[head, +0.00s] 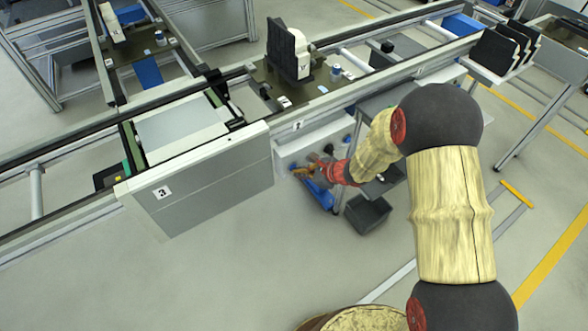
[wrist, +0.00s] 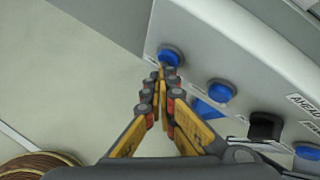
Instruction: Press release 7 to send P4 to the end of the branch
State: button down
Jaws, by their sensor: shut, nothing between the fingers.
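The control box (head: 318,139) hangs on the near side of the conveyor in the head view. In the wrist view its panel (wrist: 235,45) carries a row of round blue buttons. One blue button (wrist: 170,54) is at the upper left, a second blue button (wrist: 221,90) is in the middle, and another is at the lower right. My gripper (wrist: 165,72) is shut and empty, its tips overlapping the lower edge of the upper-left button; contact cannot be told. My gripper (head: 302,170) also shows low at the box. No label reading 7 or P4 is legible.
A dark pallet (head: 263,78) with a black and white part (head: 288,50) stands on the conveyor behind the box. A panel (head: 200,182) marked 3 is left of it. A black selector (wrist: 265,127) sits between buttons. A dark bin (head: 367,213) is to the right, below.

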jog(key=shift+s, duration=0.1)
jog(key=shift+s+d, duration=0.45)
jog(key=shift+s, duration=0.2)
jog(key=shift+b, duration=0.3)
